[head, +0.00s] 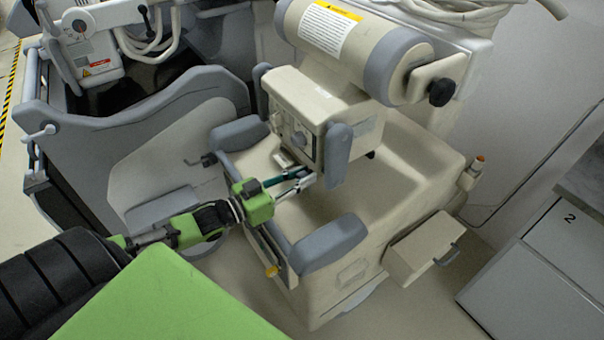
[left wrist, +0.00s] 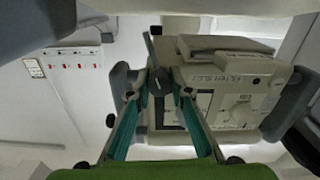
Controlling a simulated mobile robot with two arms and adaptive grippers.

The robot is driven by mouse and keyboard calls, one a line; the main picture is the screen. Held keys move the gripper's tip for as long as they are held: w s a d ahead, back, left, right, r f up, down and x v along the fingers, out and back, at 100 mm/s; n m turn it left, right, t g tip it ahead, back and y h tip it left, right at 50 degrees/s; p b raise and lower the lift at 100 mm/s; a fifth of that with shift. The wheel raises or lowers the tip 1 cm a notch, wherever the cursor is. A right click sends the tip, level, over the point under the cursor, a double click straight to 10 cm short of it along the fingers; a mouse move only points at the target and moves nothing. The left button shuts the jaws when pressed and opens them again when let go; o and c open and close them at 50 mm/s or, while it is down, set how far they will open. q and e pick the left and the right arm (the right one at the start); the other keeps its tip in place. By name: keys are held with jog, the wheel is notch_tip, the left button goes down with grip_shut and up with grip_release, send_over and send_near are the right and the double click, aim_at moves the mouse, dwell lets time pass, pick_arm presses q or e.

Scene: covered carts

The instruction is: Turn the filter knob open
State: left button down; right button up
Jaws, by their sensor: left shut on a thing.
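The filter knob (left wrist: 158,82) is dark with a slim grey lever that points up and slightly left in the left wrist view. It sits at the left side of the cream control box (left wrist: 215,62), near a label reading filter select. My left gripper (left wrist: 163,76) is shut on the filter knob, with a finger on each side of it. In the head view, my left gripper (head: 304,180) reaches in from the left to the lower edge of the control box (head: 312,98). The knob cannot be made out there. My right gripper is not in view.
A pale round dial (head: 299,140) is on the box face. Grey padded handles (head: 330,243) rise from the cream cart (head: 400,170) close to my left arm. A large cylinder (head: 345,40) lies above the box. A small drawer (head: 424,248) sticks out at right.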

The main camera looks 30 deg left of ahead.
pick_arm(q)
jog(key=c, duration=1.8)
grip_release()
jog(key=v, duration=1.2)
